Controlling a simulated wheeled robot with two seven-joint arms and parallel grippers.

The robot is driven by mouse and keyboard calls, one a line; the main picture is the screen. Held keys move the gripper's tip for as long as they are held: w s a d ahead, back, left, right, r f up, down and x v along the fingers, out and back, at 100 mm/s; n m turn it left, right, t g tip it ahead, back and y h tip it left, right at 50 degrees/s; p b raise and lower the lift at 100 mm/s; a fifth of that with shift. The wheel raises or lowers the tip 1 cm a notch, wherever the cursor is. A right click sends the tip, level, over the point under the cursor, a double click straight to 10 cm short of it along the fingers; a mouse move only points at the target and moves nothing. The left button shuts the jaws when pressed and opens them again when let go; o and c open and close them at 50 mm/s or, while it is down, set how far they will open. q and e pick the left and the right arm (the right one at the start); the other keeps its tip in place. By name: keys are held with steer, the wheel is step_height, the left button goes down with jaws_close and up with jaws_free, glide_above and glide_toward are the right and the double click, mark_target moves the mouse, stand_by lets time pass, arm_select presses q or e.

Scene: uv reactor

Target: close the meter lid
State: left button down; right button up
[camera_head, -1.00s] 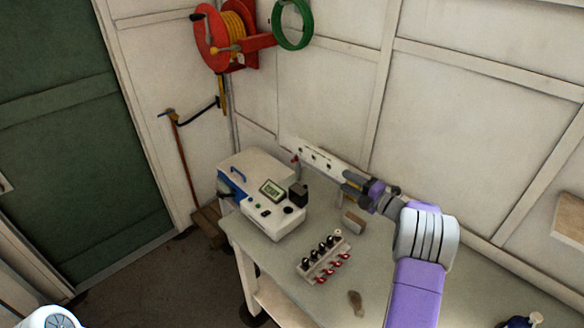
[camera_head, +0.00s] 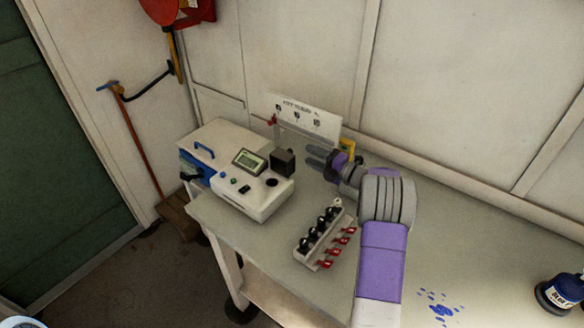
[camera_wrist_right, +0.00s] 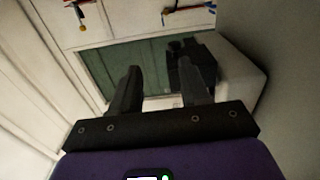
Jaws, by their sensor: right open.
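In the right wrist view, the dark lid (camera_wrist_right: 181,52) shows beyond and partly behind the right-hand finger of my gripper (camera_wrist_right: 165,80), with the pale meter (camera_wrist_right: 241,78) at the right. My left gripper is not in view.
A rack of black-capped vials (camera_head: 321,236) with red clips stands in front of the meter. A white sign (camera_head: 303,118) stands behind my gripper. A blue bottle (camera_head: 563,293) and blue spots (camera_head: 440,308) are at the right of the bench (camera_head: 483,245).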

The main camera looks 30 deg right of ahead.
mark_target(285, 161)
steer(key=w+a+f+b, duration=0.1)
steer(key=w+a+f, duration=0.1)
steer(key=w, duration=0.5)
steer(key=shift+a, duration=0.45)
steer(key=shift+f, duration=0.1)
jaws_close()
